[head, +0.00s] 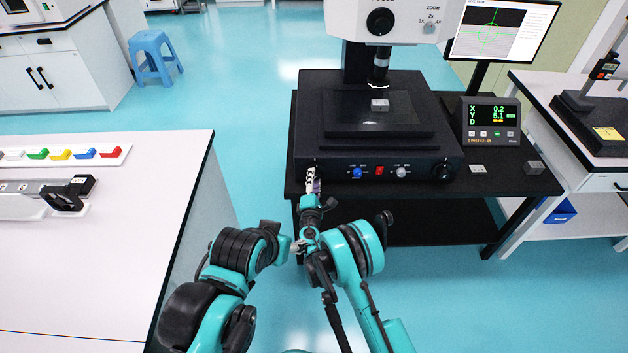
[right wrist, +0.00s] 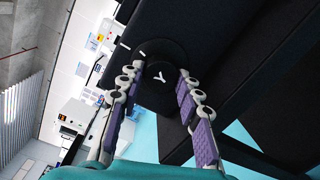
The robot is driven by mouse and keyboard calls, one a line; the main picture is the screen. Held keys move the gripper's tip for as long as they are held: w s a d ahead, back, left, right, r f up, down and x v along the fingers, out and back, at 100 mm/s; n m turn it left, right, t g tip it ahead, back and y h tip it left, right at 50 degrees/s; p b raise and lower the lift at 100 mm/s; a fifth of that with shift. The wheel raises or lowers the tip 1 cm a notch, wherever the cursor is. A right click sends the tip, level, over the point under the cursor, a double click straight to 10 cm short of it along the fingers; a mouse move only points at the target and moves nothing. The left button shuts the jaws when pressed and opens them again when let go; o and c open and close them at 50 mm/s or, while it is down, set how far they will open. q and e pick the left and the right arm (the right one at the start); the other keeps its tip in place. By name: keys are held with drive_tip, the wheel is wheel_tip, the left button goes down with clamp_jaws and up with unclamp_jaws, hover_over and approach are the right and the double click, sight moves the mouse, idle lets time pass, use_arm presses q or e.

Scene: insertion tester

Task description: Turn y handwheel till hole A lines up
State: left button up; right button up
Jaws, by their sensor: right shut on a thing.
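The y handwheel (right wrist: 157,97) is a black round knob with a white Y on its face, in the middle of the right wrist view. In the head view it is mostly hidden behind my right gripper (head: 313,180), at the lower left of the black stage base. In the right wrist view my right gripper (right wrist: 161,76) is shut on it, a purple-padded finger on either side. A small grey part (head: 380,104) lies on the stage (head: 350,129) under the lens. Hole A cannot be made out. My left gripper (head: 297,246) is small and partly hidden beside my right arm; its jaws are unclear.
The monitor (head: 497,32) shows a green crosshair and circle. The readout (head: 490,121) shows X 0.2 and Y 5.1. A black knob (head: 443,172) sits at the base's right front. Small grey blocks lie right of it. A white table (head: 100,250) is at left.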

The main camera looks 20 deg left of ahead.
drive_tip(key=m, duration=0.5)
drive_tip(key=shift+r+m, duration=0.1)
drive_tip(key=shift+m, duration=0.3)
idle(0.4)
drive_tip(key=o, duration=1.2)
drive_tip(key=shift+c, duration=0.2)
